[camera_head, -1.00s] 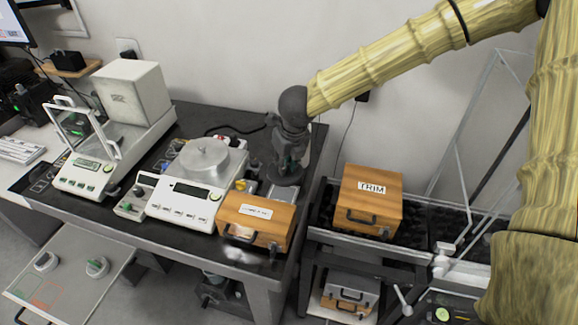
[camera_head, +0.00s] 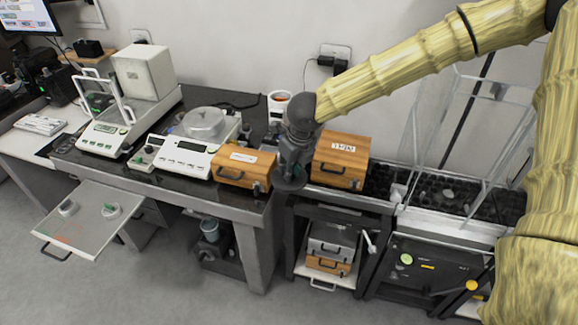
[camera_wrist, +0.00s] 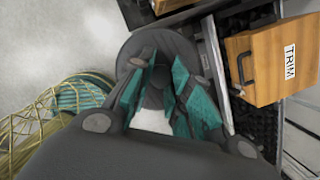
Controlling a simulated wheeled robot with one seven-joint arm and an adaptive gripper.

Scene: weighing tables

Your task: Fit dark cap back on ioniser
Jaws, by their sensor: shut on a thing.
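My gripper (camera_head: 290,168) is shut on a dark round cap (camera_head: 289,184), whose wide disc shows beneath the fingers. In the wrist view the teal-padded fingers (camera_wrist: 157,80) close around the middle of the dark cap (camera_wrist: 190,52). The cap is held in the air, in front of the left edge of the TRIM box and right of the balance table's end. No other clear ioniser shows.
The dark table (camera_head: 207,197) carries a white balance (camera_head: 184,157), a glass-doored balance (camera_head: 103,138) and a wooden box (camera_head: 242,167). The wooden TRIM box (camera_head: 340,162) stands right, also in the wrist view (camera_wrist: 266,68). A low pull-out shelf (camera_head: 90,228) juts out left; floor in front is clear.

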